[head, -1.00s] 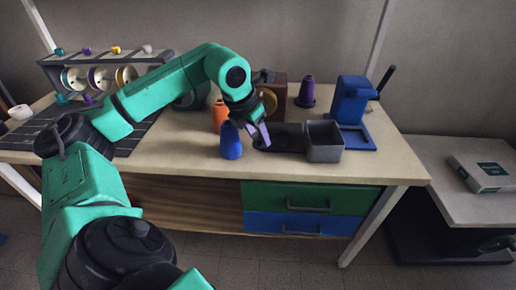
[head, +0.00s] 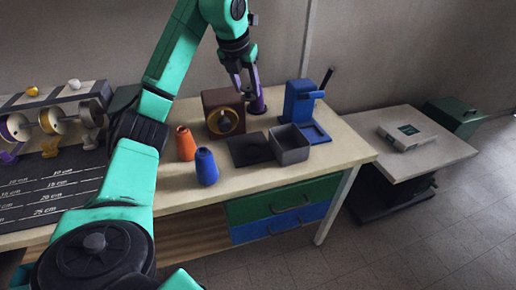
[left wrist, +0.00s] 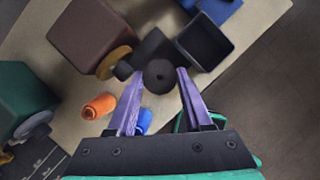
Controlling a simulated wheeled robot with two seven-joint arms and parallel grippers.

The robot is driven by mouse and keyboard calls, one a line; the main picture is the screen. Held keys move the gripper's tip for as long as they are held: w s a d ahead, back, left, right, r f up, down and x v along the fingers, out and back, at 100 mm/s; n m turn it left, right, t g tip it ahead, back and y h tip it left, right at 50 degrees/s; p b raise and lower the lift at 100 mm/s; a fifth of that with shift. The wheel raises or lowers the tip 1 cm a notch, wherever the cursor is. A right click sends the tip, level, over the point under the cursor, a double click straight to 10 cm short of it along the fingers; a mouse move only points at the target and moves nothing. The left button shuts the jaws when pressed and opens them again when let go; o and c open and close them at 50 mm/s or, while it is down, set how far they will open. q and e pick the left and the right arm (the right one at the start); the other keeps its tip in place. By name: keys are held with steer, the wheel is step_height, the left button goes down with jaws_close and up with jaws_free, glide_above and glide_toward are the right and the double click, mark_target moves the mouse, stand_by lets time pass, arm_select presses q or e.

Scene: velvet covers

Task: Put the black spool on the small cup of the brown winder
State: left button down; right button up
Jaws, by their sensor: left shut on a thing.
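The black spool (left wrist: 159,76) is between the two purple fingers of my left gripper (left wrist: 160,82) in the left wrist view, its round end with a centre hole facing the camera. In the head view my left gripper (head: 245,84) is raised above the back of the table, pointing down; the spool is hard to make out there. The brown winder (head: 213,101) is a box with a yellow-brown ring (head: 225,121) on its front. Its small dark cup (left wrist: 123,71) shows at the ring in the left wrist view, left of the spool. My right gripper is out of view.
A black mat (head: 248,149) and an open grey bin (head: 290,146) lie in front of the winder. Orange (head: 185,144) and blue (head: 206,166) cones stand left of them.

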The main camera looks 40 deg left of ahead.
arm_select(q)
steer(key=f+b, duration=0.1)
steer(key=f, duration=0.5)
steer(key=f+b, duration=0.1)
steer(key=f, duration=0.6)
steer(key=d+f+b, duration=0.1)
steer(key=f, duration=0.5)
steer(key=shift+w+f, duration=0.15)
steer(key=shift+w, duration=0.15)
steer(key=shift+a+f, duration=0.1)
steer(key=shift+f, duration=0.15)
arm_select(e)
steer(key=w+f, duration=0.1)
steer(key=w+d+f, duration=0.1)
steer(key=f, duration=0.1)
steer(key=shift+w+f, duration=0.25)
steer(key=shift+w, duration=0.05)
arm_select(q)
steer(key=shift+f, duration=0.1)
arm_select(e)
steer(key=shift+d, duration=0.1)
